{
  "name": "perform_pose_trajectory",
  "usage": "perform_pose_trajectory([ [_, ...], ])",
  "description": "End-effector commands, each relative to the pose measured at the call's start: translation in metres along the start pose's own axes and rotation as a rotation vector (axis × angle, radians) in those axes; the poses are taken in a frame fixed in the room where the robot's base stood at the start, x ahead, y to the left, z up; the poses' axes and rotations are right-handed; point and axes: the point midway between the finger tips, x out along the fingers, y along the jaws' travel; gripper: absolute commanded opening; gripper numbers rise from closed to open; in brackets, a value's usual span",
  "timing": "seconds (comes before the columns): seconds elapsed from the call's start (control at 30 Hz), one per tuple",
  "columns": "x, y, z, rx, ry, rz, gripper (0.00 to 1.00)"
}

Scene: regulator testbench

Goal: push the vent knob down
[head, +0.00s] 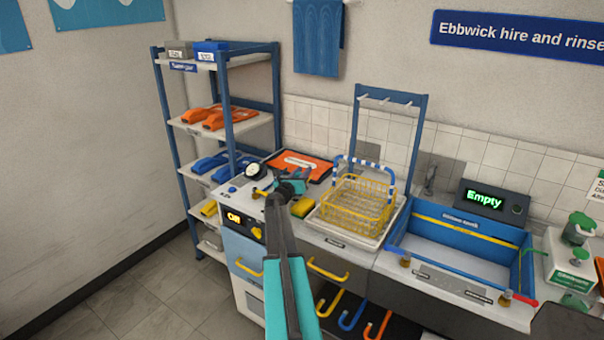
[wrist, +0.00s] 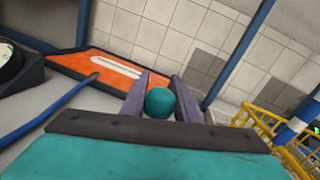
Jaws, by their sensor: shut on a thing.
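A round teal knob, which I take for the vent knob (wrist: 160,104), shows in the wrist view between the two dark fingers of my gripper (wrist: 158,90). The fingers are closed in on its two sides, and its lower part is hidden behind the gripper body. In the head view my gripper (head: 288,187) is over the left end of the counter, by the testbench. The knob cannot be told apart from the gripper there. A round gauge (head: 252,170) stands just to the left.
An orange tray (head: 308,163) lies behind the gripper. A yellow wire basket (head: 357,203) and a blue sink (head: 462,245) are to the right. A yellow block (head: 303,207) lies close by. A blue shelf rack (head: 226,120) stands at the back left.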

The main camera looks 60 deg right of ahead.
Motion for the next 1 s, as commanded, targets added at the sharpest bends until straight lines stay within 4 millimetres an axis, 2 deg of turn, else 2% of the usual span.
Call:
perform_pose_trajectory([
  [0.03,0.0,0.003,-0.008,0.0,0.001,0.001,0.0],
  [0.2,0.0,0.005,-0.018,0.0,0.001,0.001,0.0],
  [0.63,0.0,0.005,-0.022,0.001,0.003,0.002,0.0],
  [0.67,-0.001,0.005,-0.022,0.001,0.004,0.002,0.33],
  [0.73,0.0,0.005,-0.022,0.0,0.003,0.002,0.44],
  [1.0,0.0,0.004,-0.021,0.0,0.001,0.0,0.46],
])
